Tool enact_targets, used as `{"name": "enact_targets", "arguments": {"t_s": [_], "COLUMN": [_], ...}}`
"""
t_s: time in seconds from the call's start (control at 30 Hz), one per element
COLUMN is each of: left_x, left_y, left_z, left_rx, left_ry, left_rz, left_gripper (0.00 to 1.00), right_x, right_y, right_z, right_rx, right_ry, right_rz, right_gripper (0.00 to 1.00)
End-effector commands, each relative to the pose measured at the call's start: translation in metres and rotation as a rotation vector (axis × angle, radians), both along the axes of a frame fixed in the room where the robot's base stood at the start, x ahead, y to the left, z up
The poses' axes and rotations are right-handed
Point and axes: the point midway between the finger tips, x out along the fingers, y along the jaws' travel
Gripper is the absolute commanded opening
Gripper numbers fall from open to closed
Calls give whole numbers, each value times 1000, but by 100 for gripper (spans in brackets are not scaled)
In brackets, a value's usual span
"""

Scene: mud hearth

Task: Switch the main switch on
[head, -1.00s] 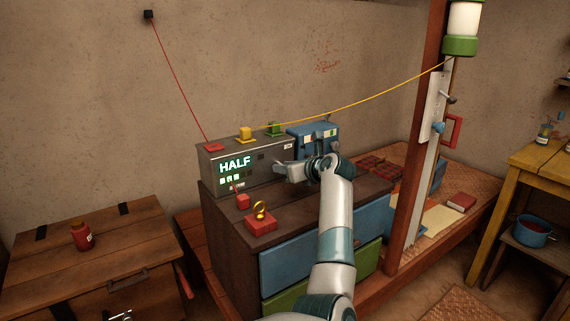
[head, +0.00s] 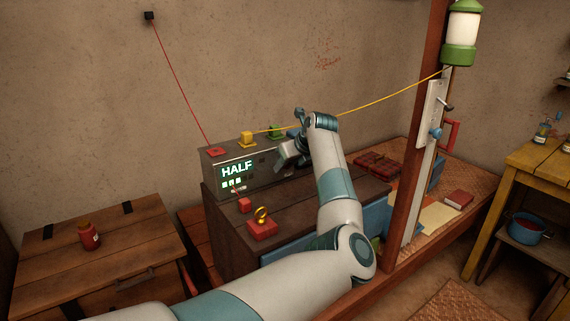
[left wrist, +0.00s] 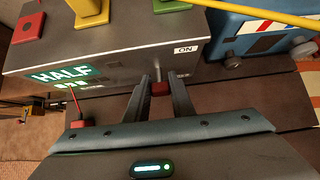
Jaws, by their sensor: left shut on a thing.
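The grey box (head: 262,177) stands on the dark cabinet, with a lit display (head: 237,170) reading HALF. In the left wrist view the box front (left wrist: 120,68) carries an ON label (left wrist: 186,48) near its top edge at right; a second label lower down is too small to read. My left gripper (head: 286,155) is at the right part of the box front. In the left wrist view the left gripper (left wrist: 162,82) is shut on a small red switch handle (left wrist: 160,89), below the ON label. In the head view the gripper hides the handle. My right gripper is out of view.
Red, yellow (head: 247,139) and green (head: 276,131) terminals with cables sit on the box top. A blue unit (left wrist: 250,32) stands right of the box, mostly hidden by my arm in the head view. A red block with a yellow ring (head: 262,226) lies on the cabinet. A post (head: 408,170) stands at right.

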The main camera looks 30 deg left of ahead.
Motion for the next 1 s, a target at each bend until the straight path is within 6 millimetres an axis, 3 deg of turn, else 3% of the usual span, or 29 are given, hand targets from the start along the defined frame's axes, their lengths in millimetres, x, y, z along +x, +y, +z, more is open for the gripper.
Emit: {"name": "enact_targets", "arguments": {"t_s": [0.6,0.63,0.7,1.0], "left_x": [1,1,1,0], "left_y": [1,1,1,1], "left_z": [3,3,3,3], "left_rx": [-54,-54,-54,-54], "left_ry": [22,22,22,22], "left_rz": [-1,-1,-1,0], "left_gripper": [0,29,41,41], "right_x": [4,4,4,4], "right_y": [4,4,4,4], "right_z": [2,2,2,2], "right_rx": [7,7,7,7], "right_ry": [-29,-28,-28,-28], "right_rz": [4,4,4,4], "right_gripper": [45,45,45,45]}}
